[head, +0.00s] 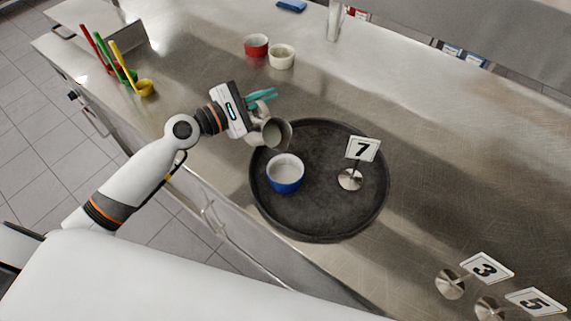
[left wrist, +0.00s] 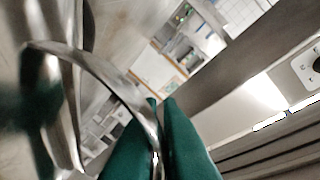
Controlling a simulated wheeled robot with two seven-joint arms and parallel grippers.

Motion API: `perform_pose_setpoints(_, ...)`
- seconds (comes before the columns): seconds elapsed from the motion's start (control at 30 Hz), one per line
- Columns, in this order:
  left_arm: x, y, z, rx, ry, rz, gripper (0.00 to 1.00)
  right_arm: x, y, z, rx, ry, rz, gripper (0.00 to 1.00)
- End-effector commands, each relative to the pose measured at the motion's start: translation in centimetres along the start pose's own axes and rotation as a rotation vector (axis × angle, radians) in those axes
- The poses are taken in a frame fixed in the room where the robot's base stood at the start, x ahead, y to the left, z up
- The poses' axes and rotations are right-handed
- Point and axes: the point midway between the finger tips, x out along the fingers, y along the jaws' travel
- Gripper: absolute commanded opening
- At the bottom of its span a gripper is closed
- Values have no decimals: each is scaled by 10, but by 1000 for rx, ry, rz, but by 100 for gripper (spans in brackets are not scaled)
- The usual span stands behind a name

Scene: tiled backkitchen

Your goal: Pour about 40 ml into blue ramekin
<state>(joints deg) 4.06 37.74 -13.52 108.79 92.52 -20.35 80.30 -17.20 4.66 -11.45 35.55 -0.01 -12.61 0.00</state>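The blue ramekin (head: 286,186) stands upright on the round black tray (head: 322,220), near its left side. Its inside looks pale; I cannot tell how much is in it. My left gripper (head: 263,95) has teal fingers shut on the handle of a metal jug (head: 277,133). The jug is tilted, its open mouth above and just behind the ramekin at the tray's far left edge. No stream is visible. In the left wrist view the jug's curved handle (left wrist: 118,86) runs between the closed fingers (left wrist: 162,110). My right gripper is not in view.
A sign numbered 7 (head: 362,150) stands on the tray's right part. Red (head: 256,46) and white (head: 281,58) ramekins sit behind. Coloured ladles (head: 122,68) are at far left. Signs 3 (head: 487,267) and 5 (head: 535,302) stand at front right.

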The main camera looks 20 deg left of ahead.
Motion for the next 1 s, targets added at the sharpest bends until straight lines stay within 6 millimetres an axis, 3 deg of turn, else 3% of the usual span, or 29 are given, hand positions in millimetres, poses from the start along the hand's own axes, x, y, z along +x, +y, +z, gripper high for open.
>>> perform_pose_setpoints(0.4, 0, 6, -13, 185, -5, -3, 0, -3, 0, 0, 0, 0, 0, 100)
perform_pose_setpoints(1.0, 0, 13, -19, 292, -9, -3, 0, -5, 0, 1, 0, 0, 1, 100)
